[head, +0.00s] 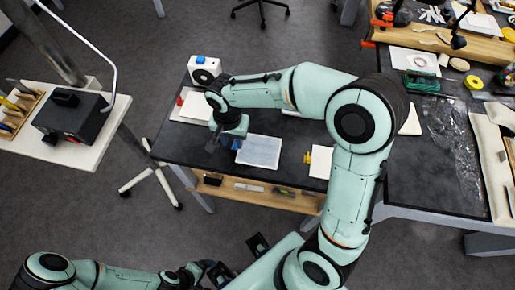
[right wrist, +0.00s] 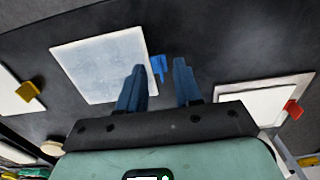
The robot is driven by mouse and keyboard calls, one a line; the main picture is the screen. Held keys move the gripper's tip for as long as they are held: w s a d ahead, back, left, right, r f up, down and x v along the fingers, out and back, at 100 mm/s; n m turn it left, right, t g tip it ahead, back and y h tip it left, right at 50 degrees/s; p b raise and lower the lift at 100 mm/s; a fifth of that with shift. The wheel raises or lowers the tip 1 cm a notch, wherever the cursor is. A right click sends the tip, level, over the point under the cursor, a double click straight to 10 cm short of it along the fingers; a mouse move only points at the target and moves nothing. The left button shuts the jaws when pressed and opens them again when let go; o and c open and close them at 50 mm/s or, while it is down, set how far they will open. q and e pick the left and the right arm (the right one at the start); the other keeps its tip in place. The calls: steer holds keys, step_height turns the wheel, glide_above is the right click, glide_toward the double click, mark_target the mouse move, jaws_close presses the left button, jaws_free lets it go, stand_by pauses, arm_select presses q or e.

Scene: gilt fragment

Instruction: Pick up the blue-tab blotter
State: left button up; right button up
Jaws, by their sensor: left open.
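The blue-tab blotter (head: 262,151) is a pale, flat sheet lying on the dark desk, with its blue tab on its left edge in the head view. In the right wrist view the blotter (right wrist: 105,65) is above and left of the fingers, and its blue tab (right wrist: 158,67) appears in line with the gap between them. My right gripper (head: 228,143) is at the tab side of the blotter; its blue fingers (right wrist: 159,76) are apart with nothing held. I cannot tell the fingertips' height above the tab. My left gripper (head: 217,273) is low in the head view, open, away from the desk.
A yellow-tab blotter (head: 320,163) lies to the right, partly behind my right arm. A red-tab blotter (head: 196,108) lies to the left, near a white device (head: 204,69). A side table (head: 85,155) holds a black box (head: 70,115). Tools crowd the right desk.

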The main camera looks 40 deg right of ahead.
steer(key=shift+f, duration=0.7)
jaws_close()
